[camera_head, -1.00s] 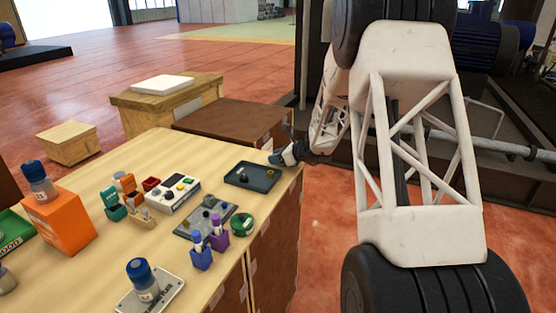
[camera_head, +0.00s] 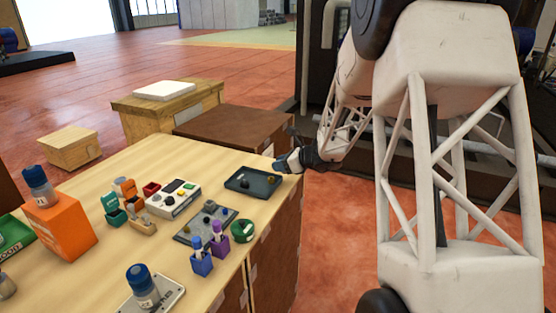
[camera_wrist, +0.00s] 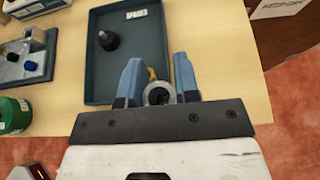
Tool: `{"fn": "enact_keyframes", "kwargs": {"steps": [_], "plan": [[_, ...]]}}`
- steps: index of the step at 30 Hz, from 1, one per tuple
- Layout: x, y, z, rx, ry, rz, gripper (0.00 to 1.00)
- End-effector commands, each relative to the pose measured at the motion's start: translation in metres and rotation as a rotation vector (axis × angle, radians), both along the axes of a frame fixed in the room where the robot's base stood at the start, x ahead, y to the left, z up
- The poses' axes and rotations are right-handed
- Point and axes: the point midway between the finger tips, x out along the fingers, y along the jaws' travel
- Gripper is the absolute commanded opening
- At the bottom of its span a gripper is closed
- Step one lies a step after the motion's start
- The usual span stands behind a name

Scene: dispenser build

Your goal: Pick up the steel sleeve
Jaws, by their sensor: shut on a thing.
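The steel sleeve (camera_wrist: 158,94) shows in the wrist view as a grey ring with a dark hole. It sits between the two blue fingers of my gripper (camera_wrist: 157,72), close to the gripper's dark base plate. My gripper is shut on it. A small yellow piece shows just beyond the ring, partly hidden. The sleeve is over the near right part of the dark tray (camera_wrist: 97,62); whether it touches the tray floor I cannot tell. In the head view my gripper (camera_head: 281,164) is at the tray's far right corner, and the sleeve is not clear there.
A black knob-like part (camera_wrist: 109,40) stands in the tray. Left of the tray are a grey plate with small parts (camera_head: 206,226), a green round container (camera_head: 242,231), purple and blue holders (camera_head: 201,263) and a white control box (camera_head: 173,198). The table edge is close on the right.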

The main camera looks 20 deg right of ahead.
Motion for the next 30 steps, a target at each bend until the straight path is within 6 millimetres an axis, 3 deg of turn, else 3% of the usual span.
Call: {"fn": "enact_keyframes", "kwargs": {"steps": [6,15,30], "plan": [[-0.036,0.006,0.004,0.001,-0.001,0.000,0.03],[-0.070,0.013,0.007,0.000,0.000,0.000,0.03],[-0.084,0.016,0.008,0.000,0.000,0.000,0.03]]}}
